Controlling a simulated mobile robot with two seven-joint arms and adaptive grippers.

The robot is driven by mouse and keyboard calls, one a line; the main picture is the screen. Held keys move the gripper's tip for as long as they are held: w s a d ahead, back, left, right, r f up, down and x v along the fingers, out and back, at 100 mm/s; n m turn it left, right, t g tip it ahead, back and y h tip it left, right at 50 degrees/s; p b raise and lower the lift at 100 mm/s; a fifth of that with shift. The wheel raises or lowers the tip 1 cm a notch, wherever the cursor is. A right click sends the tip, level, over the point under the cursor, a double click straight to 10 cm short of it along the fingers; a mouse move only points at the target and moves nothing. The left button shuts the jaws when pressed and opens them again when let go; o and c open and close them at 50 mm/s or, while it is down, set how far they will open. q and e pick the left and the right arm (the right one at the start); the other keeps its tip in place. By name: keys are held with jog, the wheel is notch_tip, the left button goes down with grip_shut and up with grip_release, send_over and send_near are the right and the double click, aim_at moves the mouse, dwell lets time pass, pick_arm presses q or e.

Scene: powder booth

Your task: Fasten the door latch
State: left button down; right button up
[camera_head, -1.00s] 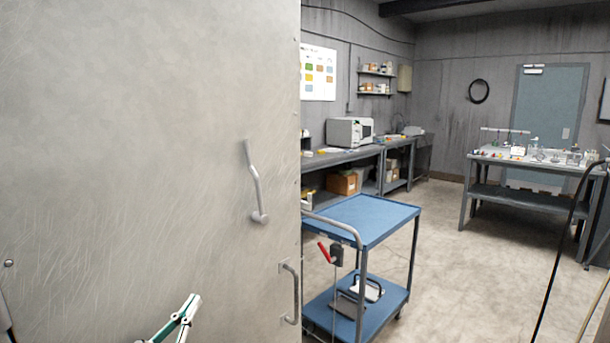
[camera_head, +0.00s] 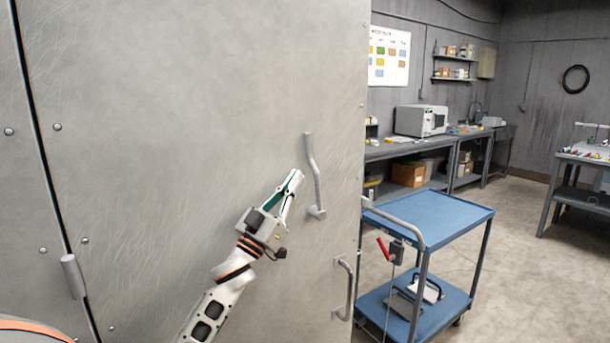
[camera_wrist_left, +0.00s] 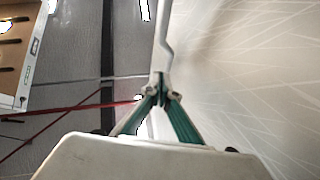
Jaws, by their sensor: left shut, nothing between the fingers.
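The door latch is a bent grey lever (camera_head: 314,172) on the large pale metal door (camera_head: 200,90). It points up from its pivot near the door's right edge. In the head view my left gripper (camera_head: 297,174) is shut and empty, just left of the lever and in front of the door. In the left wrist view the shut fingertips (camera_wrist_left: 160,92) are at the lower end of the visible lever (camera_wrist_left: 163,40); I cannot tell whether they touch it. My right gripper is not in view.
A D-shaped pull handle (camera_head: 348,288) is below the latch. A blue cart (camera_head: 440,215) stands close to the right of the door. Workbenches (camera_head: 455,142) line the back wall. Open floor (camera_head: 520,270) lies right of the cart.

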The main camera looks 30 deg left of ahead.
aim_at(313, 165)
pick_arm(q)
jog(key=shift+w+d+f, duration=0.1)
jog(key=shift+w+d, duration=0.05)
jog(key=shift+w, duration=0.95)
jog(key=shift+w+d, duration=0.1)
jog(key=shift+w, duration=0.95)
jog(key=shift+w, duration=0.15)
